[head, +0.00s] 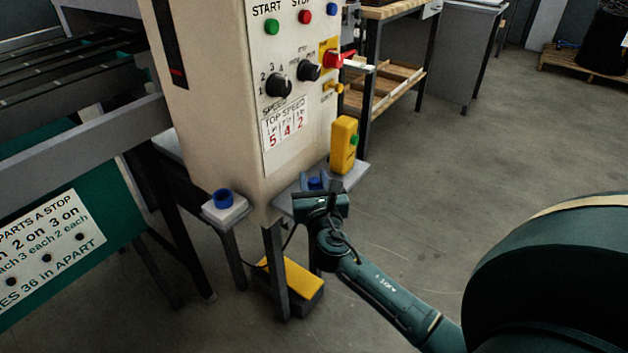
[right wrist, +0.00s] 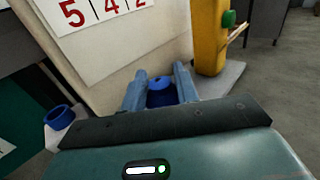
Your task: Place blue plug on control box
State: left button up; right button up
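The cream control box (head: 215,100) stands upright with its button panel facing right. A blue plug (right wrist: 160,92) sits at the box's grey side shelf (head: 348,178), low against the panel side; in the head view only a bit of the plug (head: 315,183) shows past my gripper. My right gripper (head: 318,192) is at this shelf. In the right wrist view its two fingers (right wrist: 160,78) are apart, one on each side of the plug; firm contact is not clear. My left gripper is out of view.
A blue ring-shaped piece (head: 223,198) sits on a small pale ledge (head: 224,213) at the box's left. A yellow pendant (head: 343,145) with a green button stands on the shelf's far end. A yellow-topped pedal (head: 296,275) is on the floor below. Open floor lies right.

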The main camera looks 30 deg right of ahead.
jog(key=shift+o, duration=1.2)
